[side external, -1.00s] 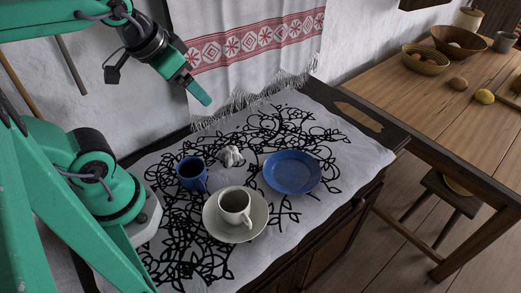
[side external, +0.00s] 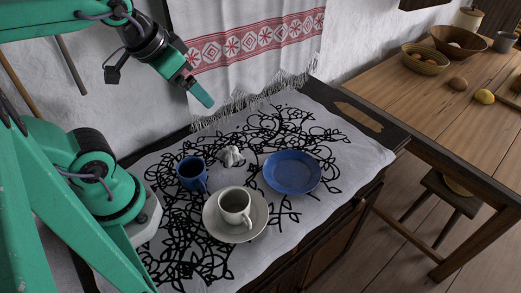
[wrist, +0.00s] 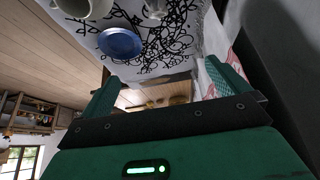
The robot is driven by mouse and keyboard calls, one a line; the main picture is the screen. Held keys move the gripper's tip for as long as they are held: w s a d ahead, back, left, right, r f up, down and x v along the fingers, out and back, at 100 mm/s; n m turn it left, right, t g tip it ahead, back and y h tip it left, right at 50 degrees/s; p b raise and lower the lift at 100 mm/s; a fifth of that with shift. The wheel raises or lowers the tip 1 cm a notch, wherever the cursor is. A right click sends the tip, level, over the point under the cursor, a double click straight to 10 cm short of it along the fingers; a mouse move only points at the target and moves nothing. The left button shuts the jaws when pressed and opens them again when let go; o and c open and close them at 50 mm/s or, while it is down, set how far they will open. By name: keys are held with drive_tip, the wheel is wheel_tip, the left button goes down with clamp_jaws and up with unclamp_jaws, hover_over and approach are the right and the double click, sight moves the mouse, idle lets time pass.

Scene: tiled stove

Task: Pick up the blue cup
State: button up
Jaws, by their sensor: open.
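The blue cup (side external: 192,173) stands upright on the patterned cloth, at the left of the dishes in the side view. My gripper (side external: 207,101) is raised above the back of the cloth, above and apart from the cup. In the wrist view my gripper (wrist: 168,88) shows two green fingers spread wide with nothing between them. The blue cup cannot be made out in the wrist view.
A white cup (side external: 234,202) stands on a white saucer (side external: 260,226) in front of the blue cup. A blue plate (side external: 292,173) lies farther right. A fringed towel (side external: 250,45) hangs behind.

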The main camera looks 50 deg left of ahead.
drive_tip(key=shift+f, duration=0.1)
drive_tip(key=m+g, duration=0.4)
drive_tip(key=g, duration=0.5)
hover_over(204, 165)
wheel_tip(204, 165, down, 15)
drive_tip(key=shift+f, duration=0.15)
drive_tip(key=shift+s+d+f+g, duration=0.1)
drive_tip(key=shift+s+f+g, duration=0.2)
drive_tip(key=shift+f, duration=0.3)
drive_tip(key=shift+x, duration=3.85)
drive_tip(key=shift+w, duration=0.15)
drive_tip(key=shift+c, duration=0.2)
